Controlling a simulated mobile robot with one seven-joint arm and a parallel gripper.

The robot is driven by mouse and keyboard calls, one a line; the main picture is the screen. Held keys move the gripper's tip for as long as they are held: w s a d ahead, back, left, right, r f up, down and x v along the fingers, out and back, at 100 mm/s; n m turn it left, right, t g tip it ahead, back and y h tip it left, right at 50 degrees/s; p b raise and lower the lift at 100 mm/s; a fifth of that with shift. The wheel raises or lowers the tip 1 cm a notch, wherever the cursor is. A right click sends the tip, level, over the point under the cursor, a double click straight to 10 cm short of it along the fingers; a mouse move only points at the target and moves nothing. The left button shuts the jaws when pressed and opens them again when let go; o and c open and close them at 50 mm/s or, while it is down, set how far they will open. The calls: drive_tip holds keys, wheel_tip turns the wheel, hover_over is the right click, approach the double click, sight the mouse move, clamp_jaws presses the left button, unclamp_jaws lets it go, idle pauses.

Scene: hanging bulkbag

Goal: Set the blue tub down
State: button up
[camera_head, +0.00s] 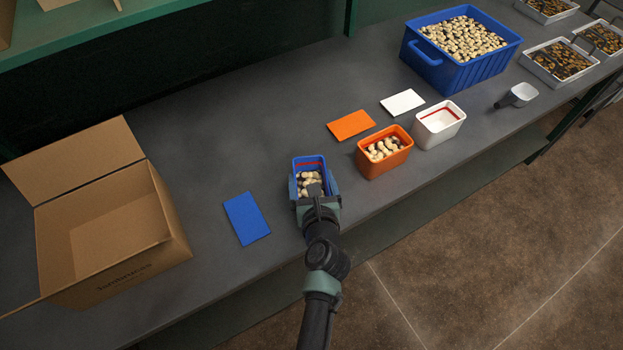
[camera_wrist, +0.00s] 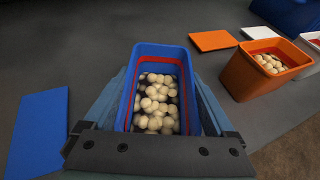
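The blue tub (camera_head: 310,165) holds several pale, nut-like pieces and has a red line inside near its rim. It also shows in the wrist view (camera_wrist: 142,52), upright between my fingers. My gripper (camera_head: 316,184) is shut on the tub, with one finger along each side. The tub is at the front part of the grey table, to the right of a flat blue mat (camera_head: 246,218). The mat also shows at the left of the wrist view (camera_wrist: 37,133). I cannot tell whether the tub's base touches the table; its underside is hidden.
An orange tub (camera_head: 372,168) with pieces and an empty white tub (camera_head: 437,128) stand to the right, with orange (camera_head: 350,125) and white (camera_head: 402,102) mats behind. An open cardboard box (camera_head: 160,262) is left. A big blue crate (camera_head: 480,70) and a scoop (camera_head: 520,94) are further right.

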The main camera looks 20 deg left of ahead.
drive_tip(key=shift+o, duration=0.4)
drive_tip(key=shift+r, duration=0.15)
drive_tip(key=p+v, duration=0.1)
drive_tip(key=v, duration=1.1)
drive_tip(key=w+d+r+n+t, duration=0.1)
drive_tip(key=w+r+n+t, duration=0.3)
drive_tip(key=r, duration=0.7)
drive_tip(key=w+d+r+n+t+h, duration=0.1)
drive_tip(key=w+d+r+n, duration=0.15)
drive_tip(key=r+n, duration=0.6)
drive_tip(key=w+r+n+t, duration=0.2)
drive_tip(key=w+r+n, duration=0.2)
drive_tip(key=r, duration=0.8)
drive_tip(key=s+d+r+n+t+h, duration=0.2)
drive_tip(key=s+r+n+t, duration=0.1)
drive_tip(key=r, duration=0.7)
drive_tip(key=s+d+r+n+t+h, duration=0.1)
drive_tip(key=s+d+r+n+t, duration=0.1)
drive_tip(key=s+r+n, duration=0.4)
drive_tip(key=s+d+r+n+t+h, duration=0.2)
drive_tip(key=s+d+r+n+t, duration=0.1)
drive_tip(key=r, duration=1.2)
drive_tip(key=shift+s+n+t+h, duration=0.3)
drive_tip(key=shift+s+n, duration=0.35)
drive_tip(key=shift+n, duration=0.1)
drive_tip(key=shift+d, duration=0.1)
